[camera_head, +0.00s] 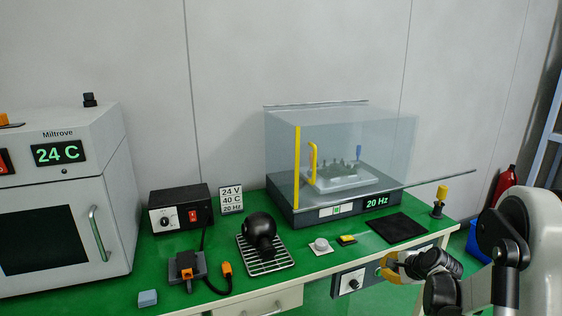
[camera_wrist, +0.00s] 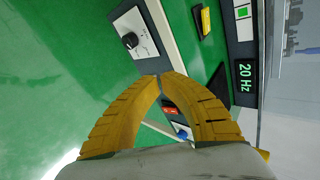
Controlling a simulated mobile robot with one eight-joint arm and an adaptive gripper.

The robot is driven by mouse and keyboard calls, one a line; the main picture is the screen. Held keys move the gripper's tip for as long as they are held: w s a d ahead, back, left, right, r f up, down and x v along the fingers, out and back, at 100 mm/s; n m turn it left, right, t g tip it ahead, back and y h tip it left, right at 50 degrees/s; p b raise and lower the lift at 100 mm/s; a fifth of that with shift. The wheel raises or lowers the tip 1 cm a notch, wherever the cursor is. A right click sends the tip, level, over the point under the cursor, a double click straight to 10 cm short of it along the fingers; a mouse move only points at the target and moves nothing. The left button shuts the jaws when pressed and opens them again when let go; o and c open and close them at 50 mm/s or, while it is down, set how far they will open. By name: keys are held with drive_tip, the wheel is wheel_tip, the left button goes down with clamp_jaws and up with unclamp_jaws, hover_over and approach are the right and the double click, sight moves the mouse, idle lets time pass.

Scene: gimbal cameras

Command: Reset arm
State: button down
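My arm comes in from the lower right of the head view. My gripper (camera_head: 383,266) is just in front of the bench's front edge, beside the control panel with a knob (camera_head: 351,281). In the wrist view the two yellow fingers of my gripper (camera_wrist: 161,76) curve inward and their tips meet. Nothing shows held between the tips. The panel knob (camera_wrist: 130,40) and a red switch (camera_wrist: 169,111) show beyond the fingers.
A blue bin (camera_head: 480,243) stands right.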

drive_tip(key=s+a+r+n+g, duration=0.2)
drive_tip(key=s+a+r+n, duration=0.7)
drive_tip(key=s+r, duration=0.5)
drive_tip(key=s+a+r+n+h, duration=0.1)
drive_tip(key=s+a+n, duration=0.2)
drive_tip(key=s, duration=0.7)
drive_tip(key=s+a+r+n+h, duration=0.1)
drive_tip(key=s+a+n, duration=0.2)
drive_tip(key=s, duration=0.8)
drive_tip(key=shift+a+r+n, duration=0.15)
drive_tip(key=shift+a+n, duration=0.2)
drive_tip(key=shift+n, duration=0.75)
